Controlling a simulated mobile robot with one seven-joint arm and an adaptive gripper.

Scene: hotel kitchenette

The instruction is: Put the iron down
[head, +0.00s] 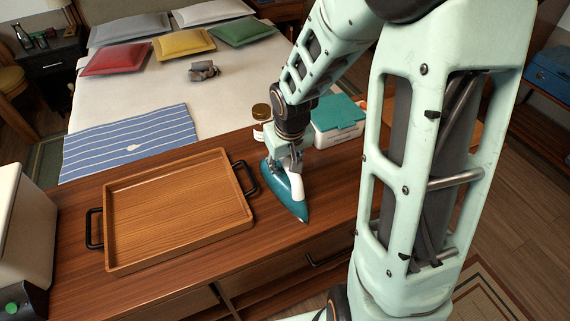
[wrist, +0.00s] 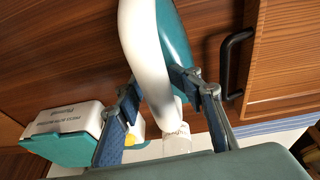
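The iron (head: 297,210) has a teal body and a white handle. In the head view it is at the counter, right of the tray, with its pointed tip toward the front edge. It looks level; I cannot tell whether its sole touches the wood. My gripper (head: 291,163) is directly above its rear part, pointing down. In the wrist view the white handle (wrist: 145,40) passes between the two fingertips of my gripper (wrist: 155,82), which appear to press on both its sides. The teal body (wrist: 177,45) shows beside the handle. The sole is hidden.
A wooden tray (head: 250,215) with black handles lies empty just left of the iron. The bed (head: 200,90) lies beyond the counter. Bare counter (head: 270,245) shows in front.

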